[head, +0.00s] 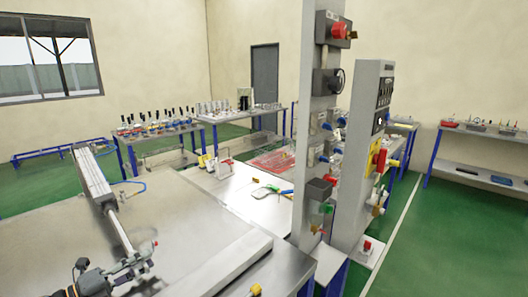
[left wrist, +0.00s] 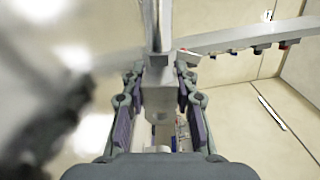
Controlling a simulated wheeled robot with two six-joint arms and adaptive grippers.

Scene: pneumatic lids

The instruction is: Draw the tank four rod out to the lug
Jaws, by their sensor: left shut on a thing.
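A grey pneumatic cylinder (head: 92,175) lies over the metal bench at the left of the head view. Its thin bright rod (head: 121,232) reaches from the cylinder down toward my left gripper (head: 128,270). In the left wrist view, the left gripper's fingers (left wrist: 158,110) stand on both sides of a grey block (left wrist: 158,85) at the rod's end and are shut on it. The rod (left wrist: 157,25) runs up from that block. No tank label is readable, and I cannot pick out the lug. My right gripper is not in view.
The metal bench (head: 200,235) has a raised plate edge on its right. Two upright panels (head: 318,120) with valves and knobs stand at the right of the bench. A small yellow-capped part (head: 255,289) is at the front edge. Benches with parts stand behind.

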